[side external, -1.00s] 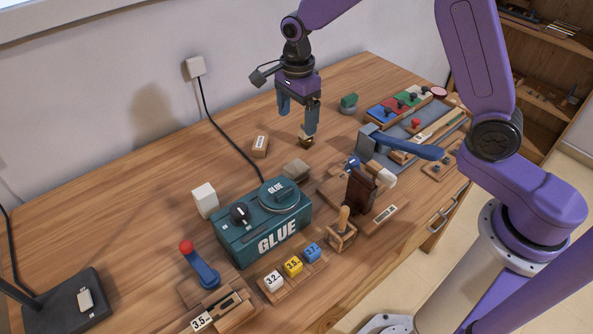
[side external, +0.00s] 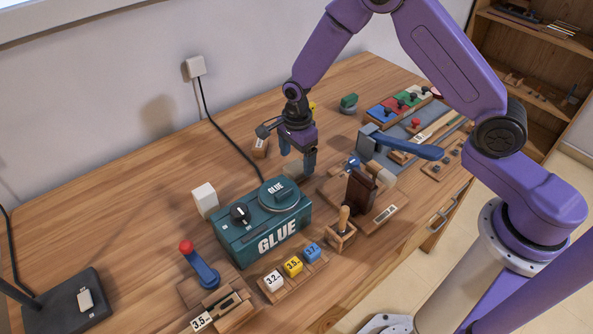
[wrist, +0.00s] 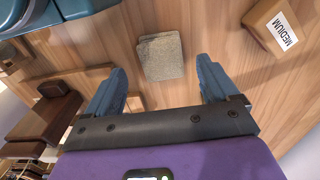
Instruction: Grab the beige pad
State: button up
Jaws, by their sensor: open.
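The beige pad (wrist: 160,57) lies flat on the wooden table, a rough-surfaced, roughly square piece with what looks like another layer under its far edge. In the side view the pad (side external: 291,168) is partly hidden by my gripper. My gripper (side external: 297,161) is open and empty, pointing down just above the pad. In the wrist view my gripper (wrist: 160,73) has its blue fingers spread wider than the pad, with the pad centred ahead between them.
A block labelled MEDIUM (wrist: 272,25) sits close by on the right in the wrist view. The teal GLUE box (side external: 262,228) stands in front of the pad. A brown upright block (side external: 361,190) and a blue lever (side external: 405,147) are to the right.

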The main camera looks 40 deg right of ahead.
aim_at(296, 167)
jog(key=shift+w+f, duration=0.1)
jog(key=shift+f, duration=1.65)
jog(key=c, duration=1.1)
jog(key=shift+c, duration=0.2)
